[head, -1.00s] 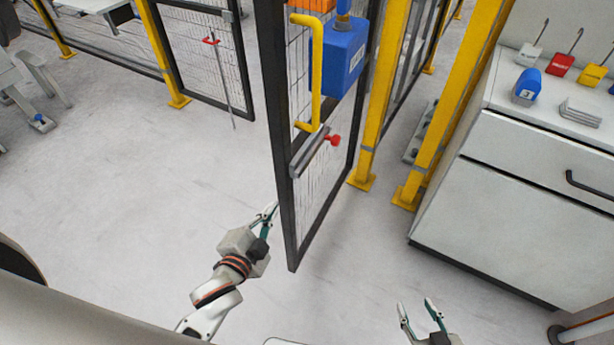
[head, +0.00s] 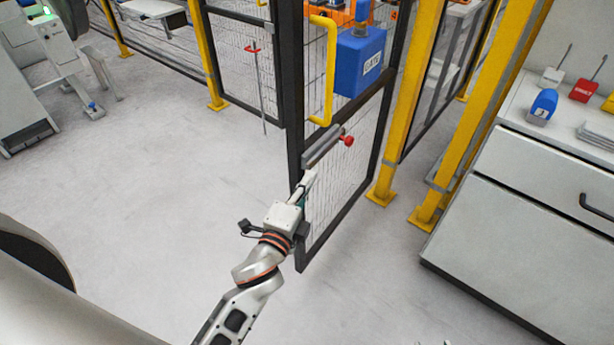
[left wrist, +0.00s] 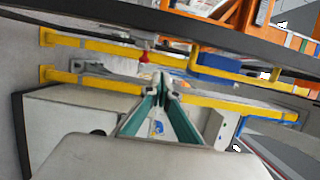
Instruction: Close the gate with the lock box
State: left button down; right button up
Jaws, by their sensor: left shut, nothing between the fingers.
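The gate (head: 343,195) is a black-framed mesh panel, standing open at an angle with its free edge toward me. It has a yellow handle (head: 329,75) and a grey latch bar (head: 321,148) with a red knob (head: 348,140). The blue lock box (head: 362,62), labelled GATE, sits on the panel beside the handle. My left gripper (head: 307,180) is shut and empty at the gate's near upright, below the latch bar; I cannot tell if it touches. Its closed fingertips show in the left wrist view (left wrist: 163,84). Only slivers, probably my right gripper, show at the bottom edge.
Yellow posts (head: 405,110) stand right of the gate. A white cabinet (head: 520,220) holds a blue block (head: 542,105) and coloured tags. Fence panels (head: 240,65) run along the back left. The floor (head: 150,190) left of the gate is clear.

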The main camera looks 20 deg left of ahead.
aim_at(307, 153)
pick_arm(q)
jog(key=w+a, duration=0.1)
jog(key=w, duration=0.2)
jog(key=w+a, duration=0.1)
jog(key=w, duration=0.2)
jog(key=w+a, duration=0.1)
jog(key=w, duration=0.2)
jog(key=shift+p, duration=0.35)
jog(key=shift+w+a, duration=0.15)
jog(key=shift+a, duration=0.1)
